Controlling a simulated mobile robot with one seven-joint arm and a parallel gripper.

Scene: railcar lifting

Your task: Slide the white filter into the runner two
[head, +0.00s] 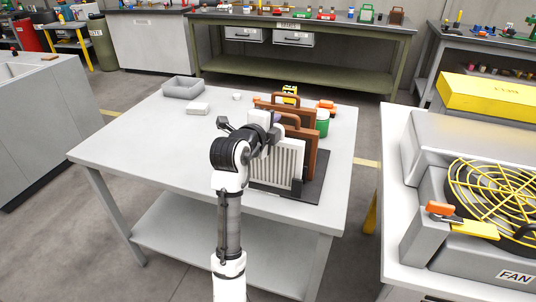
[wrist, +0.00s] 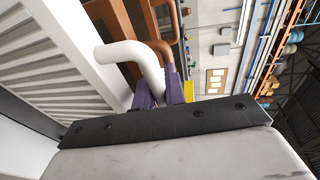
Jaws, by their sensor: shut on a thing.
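The white filter (head: 277,165) is an upright pleated panel at the front of a dark base (head: 312,188) on the grey table. Its pleats also show at the left of the wrist view (wrist: 45,65). My gripper (wrist: 160,92) is shut on its white handle (wrist: 128,52); in the head view, my wrist hides the top of the filter. Brown-framed filters (head: 308,152) with brown handles stand upright behind it. The runners are hidden behind the filters, so I cannot tell which one lines up with the white filter, or whether its lower edge touches the base.
A green cylinder (head: 322,122) and an orange item (head: 326,106) stand right of the filters. A yellow item (head: 290,91) is behind. A grey tray (head: 183,88) and white block (head: 198,108) lie at back left. The table's left side is clear. A fan unit (head: 480,190) stands right.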

